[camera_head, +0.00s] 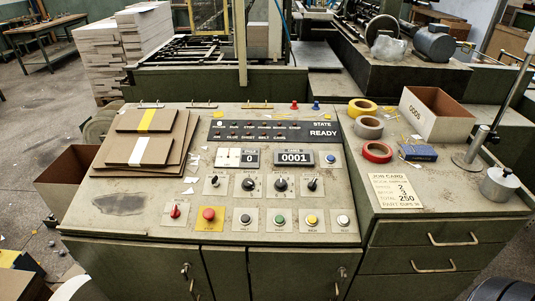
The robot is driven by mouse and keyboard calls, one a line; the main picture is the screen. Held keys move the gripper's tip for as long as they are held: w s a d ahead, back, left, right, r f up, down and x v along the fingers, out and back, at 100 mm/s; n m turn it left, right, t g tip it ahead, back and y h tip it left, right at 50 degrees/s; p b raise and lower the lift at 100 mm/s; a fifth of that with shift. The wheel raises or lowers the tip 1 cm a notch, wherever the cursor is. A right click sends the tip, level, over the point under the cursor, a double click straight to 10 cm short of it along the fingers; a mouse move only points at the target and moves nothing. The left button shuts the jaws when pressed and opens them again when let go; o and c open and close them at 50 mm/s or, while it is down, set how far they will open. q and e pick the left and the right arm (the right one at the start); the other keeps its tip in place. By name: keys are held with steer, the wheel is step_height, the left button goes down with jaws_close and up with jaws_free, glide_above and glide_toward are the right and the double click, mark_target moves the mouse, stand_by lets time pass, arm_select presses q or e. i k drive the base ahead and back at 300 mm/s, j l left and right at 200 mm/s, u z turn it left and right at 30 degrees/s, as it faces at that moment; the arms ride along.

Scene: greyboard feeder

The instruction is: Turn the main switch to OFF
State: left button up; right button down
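A red rotary knob (175,211) on a pale square plate sits at the lower left of the sloped control panel (300,225). It is the only red turning knob I see and looks like the main switch. Its handle looks close to upright, leaning slightly; its markings are too small to read. To its right is a red push button (208,214) on a yellow plate. Black rotary knobs, such as one at the middle (281,184), form the row above. The display panel (321,132) reads "READY". Neither of my grippers shows in this view.
Greyboard sheets (150,136) lie at the panel's upper left, above the red knob. Tape rolls, including a red one (377,151), an open carton (435,114) and a job card (395,191) lie on the right counter. The space in front of the red knob is clear.

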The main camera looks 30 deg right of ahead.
mark_target(175, 213)
steer(key=i+j+z, duration=0.35)
steer(key=j, duration=0.3)
steer(key=i+j+z, duration=0.15)
steer(key=j, duration=0.15)
steer(key=i+j+z, duration=0.2)
steer(key=j, duration=0.2)
steer(key=j+z, duration=0.15)
steer(key=j, duration=0.2)
